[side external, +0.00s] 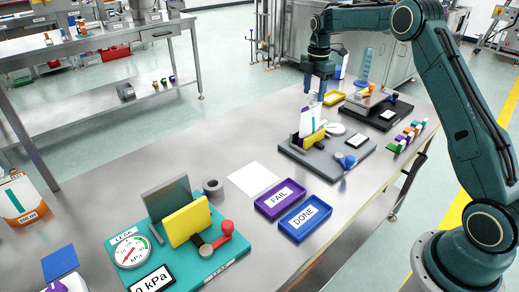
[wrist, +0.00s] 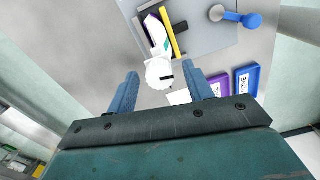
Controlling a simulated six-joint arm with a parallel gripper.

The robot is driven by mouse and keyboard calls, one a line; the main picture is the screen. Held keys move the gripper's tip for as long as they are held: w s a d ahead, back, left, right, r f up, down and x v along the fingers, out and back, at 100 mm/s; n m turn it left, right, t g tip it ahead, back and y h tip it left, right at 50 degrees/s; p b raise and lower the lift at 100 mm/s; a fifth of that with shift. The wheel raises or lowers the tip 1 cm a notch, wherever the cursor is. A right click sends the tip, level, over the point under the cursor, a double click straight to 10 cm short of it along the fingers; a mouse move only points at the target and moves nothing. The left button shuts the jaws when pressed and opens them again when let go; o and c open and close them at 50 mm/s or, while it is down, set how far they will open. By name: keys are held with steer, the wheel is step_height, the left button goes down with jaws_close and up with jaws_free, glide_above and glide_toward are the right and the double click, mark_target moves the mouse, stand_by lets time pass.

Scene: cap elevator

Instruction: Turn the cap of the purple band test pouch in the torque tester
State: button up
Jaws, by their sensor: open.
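A white pouch (side external: 311,118) with a green stripe stands upright in the grey fixture (side external: 350,172), held between its yellow plate (side external: 314,138) and a dark plate. In the wrist view, the pouch (wrist: 157,32) also shows purple. Its white ridged cap (wrist: 158,74) points toward me. My gripper (wrist: 162,78) is open, with one blue finger on each side of the cap and a visible gap to each. In the side view, my gripper (side external: 317,92) is directly above the pouch and hides most of the cap. I cannot read a torque tester name on the fixture.
A blue-knobbed lever (side external: 346,161) sits at the fixture's front right. The purple FAIL tray (side external: 280,200) and blue DONE tray (side external: 306,218) lie in front. A teal leak tester (side external: 218,262) stands front left. A black device (side external: 388,108) stands behind right.

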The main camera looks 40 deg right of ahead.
steer(key=c, duration=1)
steer(key=shift+m, duration=2.3)
steer(key=o, duration=1)
steer(key=shift+r, duration=0.1)
